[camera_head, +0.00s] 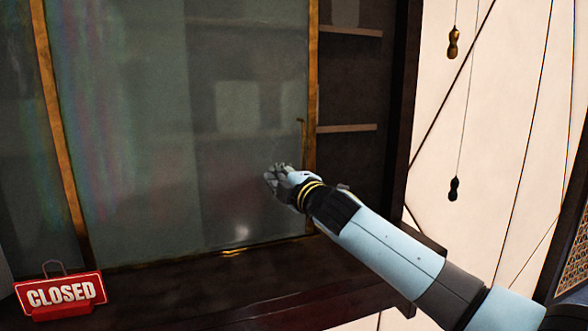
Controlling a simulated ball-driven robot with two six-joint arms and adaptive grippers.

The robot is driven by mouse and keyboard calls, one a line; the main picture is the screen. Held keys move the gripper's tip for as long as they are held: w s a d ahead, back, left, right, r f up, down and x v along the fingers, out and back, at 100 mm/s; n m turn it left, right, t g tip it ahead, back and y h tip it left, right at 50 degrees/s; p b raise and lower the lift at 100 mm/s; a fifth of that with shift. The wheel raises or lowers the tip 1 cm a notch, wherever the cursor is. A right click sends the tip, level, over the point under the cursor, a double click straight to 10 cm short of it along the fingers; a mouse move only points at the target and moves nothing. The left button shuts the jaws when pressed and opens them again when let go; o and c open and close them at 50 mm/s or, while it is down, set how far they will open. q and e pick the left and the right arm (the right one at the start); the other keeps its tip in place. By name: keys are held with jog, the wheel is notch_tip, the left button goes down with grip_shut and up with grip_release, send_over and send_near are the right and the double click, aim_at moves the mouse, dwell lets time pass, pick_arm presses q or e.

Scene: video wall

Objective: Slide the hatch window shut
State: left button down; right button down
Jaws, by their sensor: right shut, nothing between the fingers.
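The hatch window (150,120) is a greenish glass pane in a brass-coloured frame, standing in a dark wooden opening. Its right frame edge (312,70) stops short of the right jamb, leaving a gap (350,90) through which shelves show. A small brass handle (301,130) sits on that edge. My right gripper (272,180) is shut and empty, in front of the glass just left of the frame edge and below the handle. I cannot tell whether it touches the glass. My left gripper is out of view.
A red CLOSED sign (60,292) stands on the dark sill (260,285) at the lower left. Two pull cords with knobs (453,43) hang against the pale wall on the right. The sill's middle is clear.

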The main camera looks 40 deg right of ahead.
pick_arm(q)
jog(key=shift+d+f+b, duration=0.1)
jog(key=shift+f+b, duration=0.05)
jog(key=shift+b, duration=0.2)
pick_arm(e)
jog(key=d, duration=0.1)
jog(key=s+d, duration=0.1)
jog(key=d, duration=0.1)
jog(key=shift+s+d+f, duration=0.15)
jog(key=shift+d+f, duration=0.1)
jog(key=shift+d, duration=0.05)
jog(key=shift+d, duration=0.1)
